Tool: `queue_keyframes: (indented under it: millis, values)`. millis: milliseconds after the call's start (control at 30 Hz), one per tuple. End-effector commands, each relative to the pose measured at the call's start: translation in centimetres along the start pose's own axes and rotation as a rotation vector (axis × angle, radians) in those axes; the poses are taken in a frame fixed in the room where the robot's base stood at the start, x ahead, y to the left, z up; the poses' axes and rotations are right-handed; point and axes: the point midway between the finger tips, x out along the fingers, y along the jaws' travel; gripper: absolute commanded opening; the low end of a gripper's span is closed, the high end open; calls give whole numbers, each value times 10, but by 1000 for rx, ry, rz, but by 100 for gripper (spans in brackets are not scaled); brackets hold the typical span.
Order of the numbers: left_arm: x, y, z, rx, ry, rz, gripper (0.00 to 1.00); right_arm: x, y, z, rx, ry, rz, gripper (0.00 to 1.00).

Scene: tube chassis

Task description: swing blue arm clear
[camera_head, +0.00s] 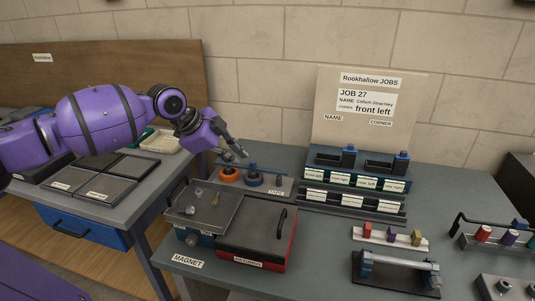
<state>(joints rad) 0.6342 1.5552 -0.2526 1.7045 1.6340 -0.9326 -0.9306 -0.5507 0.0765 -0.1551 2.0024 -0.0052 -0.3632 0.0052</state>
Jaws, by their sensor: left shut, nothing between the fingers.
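A thin blue arm (268,170) lies across the tape stand (283,188), over an orange roll (229,175) and a dark blue roll (255,179). My left gripper (241,153) comes in from the left, just above and behind the left part of the blue arm. Its fingers are shut and empty. I cannot tell whether they touch the blue arm. My right gripper is not in view.
A grey tray (205,210) and a red-sided box with a black handle (257,236) stand in front. A labelled rack (356,181) and a job board (371,110) are to the right. A tube fixture (397,268) is at front right.

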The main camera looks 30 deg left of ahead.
Motion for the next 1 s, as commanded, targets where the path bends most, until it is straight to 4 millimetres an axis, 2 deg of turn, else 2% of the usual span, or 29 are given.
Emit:
queue_keyframes:
  millis: [167,300,433,533,667,700,800,1000]
  values:
    - [8,1,1,-1,0,2,0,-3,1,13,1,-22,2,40]
    - [30,2,0,-1,2,3,0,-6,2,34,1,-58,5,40]
    - [58,1,-1,-1,3,3,0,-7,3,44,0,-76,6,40]
    - [79,1,-1,-1,2,2,0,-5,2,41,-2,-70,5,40]
    - [105,1,-1,-1,2,2,0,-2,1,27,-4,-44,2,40]
    - [105,-10,-2,-2,2,-4,0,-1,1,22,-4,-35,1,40]
    - [111,-23,-2,-1,2,-4,0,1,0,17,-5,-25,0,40]
    - [118,-34,0,-1,0,0,0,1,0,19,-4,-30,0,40]
